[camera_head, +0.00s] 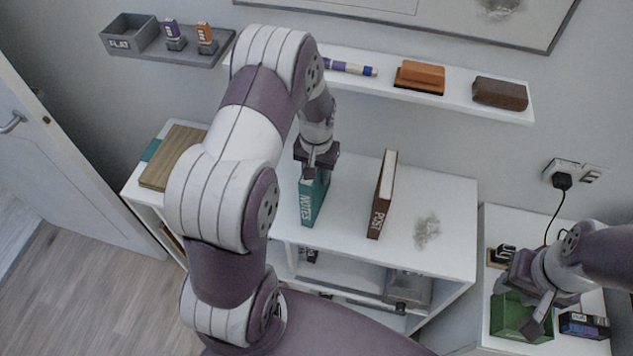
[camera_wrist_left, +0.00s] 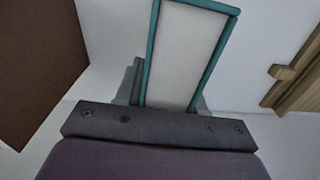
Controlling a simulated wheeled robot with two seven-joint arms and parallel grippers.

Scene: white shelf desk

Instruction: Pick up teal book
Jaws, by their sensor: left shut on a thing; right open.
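The teal book (camera_head: 314,203), with "NOTES" on its spine, stands upright on the white shelf desk (camera_head: 447,200). My left gripper (camera_head: 314,172) is over its top end from above and shut on it. In the left wrist view the book's teal covers and pale pages (camera_wrist_left: 186,52) rise between the fingers, which are mostly hidden behind the gripper body. My right gripper (camera_head: 535,308) is open at the lower right, above a green box (camera_head: 510,318). I cannot tell whether it touches the box.
A brown book (camera_head: 382,195) marked "POST" stands to the right of the teal book, with a gap between. A wooden box (camera_head: 172,157) is at the left. A wall shelf (camera_head: 455,107) with an orange block (camera_head: 421,76) and a brown block (camera_head: 499,93) hangs behind.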

